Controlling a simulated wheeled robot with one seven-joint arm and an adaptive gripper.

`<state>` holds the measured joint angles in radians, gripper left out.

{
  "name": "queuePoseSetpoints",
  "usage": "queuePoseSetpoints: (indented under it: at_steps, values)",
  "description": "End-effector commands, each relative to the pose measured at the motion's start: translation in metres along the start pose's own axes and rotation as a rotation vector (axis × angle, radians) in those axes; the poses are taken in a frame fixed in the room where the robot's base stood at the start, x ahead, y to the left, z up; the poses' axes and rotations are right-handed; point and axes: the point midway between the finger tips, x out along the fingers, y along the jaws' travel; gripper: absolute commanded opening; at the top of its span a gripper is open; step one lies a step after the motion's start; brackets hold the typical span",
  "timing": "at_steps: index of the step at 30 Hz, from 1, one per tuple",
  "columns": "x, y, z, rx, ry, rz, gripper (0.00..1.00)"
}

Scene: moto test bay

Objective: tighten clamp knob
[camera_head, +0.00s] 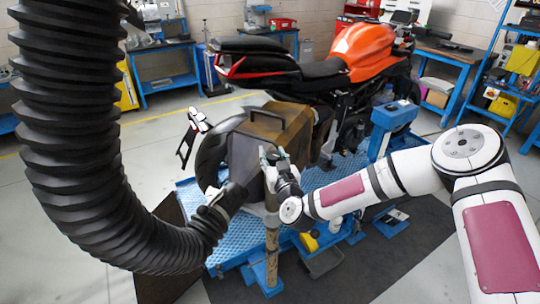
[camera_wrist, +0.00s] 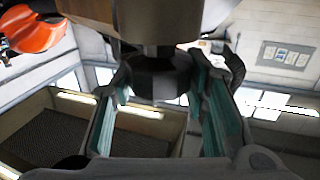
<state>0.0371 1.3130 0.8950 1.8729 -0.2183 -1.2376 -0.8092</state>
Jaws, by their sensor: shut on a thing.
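In the wrist view a dark, faceted clamp knob (camera_wrist: 158,80) sits under a grey metal shaft. My gripper (camera_wrist: 165,95) has its two teal-padded fingers on either side of it, shut on the knob. In the head view my gripper (camera_head: 271,160) is at the top of a worn brown post (camera_head: 272,240), beside a dark box with a handle (camera_head: 282,122). The knob cannot be made out in the head view. Finger contact is partly hidden by the gripper's own parts.
A thick black ribbed hose (camera_head: 75,130) hangs at the left and curves towards the post. An orange and black motorcycle (camera_head: 360,45) stands behind on a blue lift platform (camera_head: 185,190). Blue workbenches (camera_head: 165,62) line the walls. Grey floor at the lower left is open.

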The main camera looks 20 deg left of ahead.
Motion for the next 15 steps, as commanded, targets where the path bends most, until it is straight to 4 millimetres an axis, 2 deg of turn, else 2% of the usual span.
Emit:
queuePoseSetpoints:
  at_steps: [1,15]
  values:
    - [0.0002,-0.0051,-0.0031,-0.005,0.006,0.039,0.13]
    - [0.0014,-0.003,-0.0027,0.001,0.008,0.491,0.13]
